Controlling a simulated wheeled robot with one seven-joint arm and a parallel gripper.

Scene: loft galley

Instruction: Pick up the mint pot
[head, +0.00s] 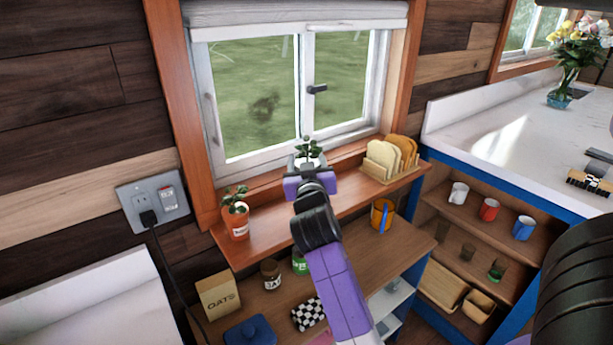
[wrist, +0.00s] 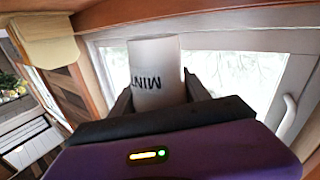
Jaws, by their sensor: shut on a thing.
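The mint pot is a white pot (wrist: 155,60) with dark "MINT" lettering, upside down in the wrist view. In the head view its green plant (head: 308,149) shows above my gripper (head: 306,165), at the window over the wooden sill shelf. In the wrist view my gripper (wrist: 158,88) has a dark finger on each side of the pot and is shut on it. My gripper and arm hide most of the pot in the head view. I cannot tell whether its base touches the shelf.
A terracotta pot (head: 237,222) with a plant stands at the sill shelf's (head: 270,228) left end. The window (head: 262,95) is close behind.

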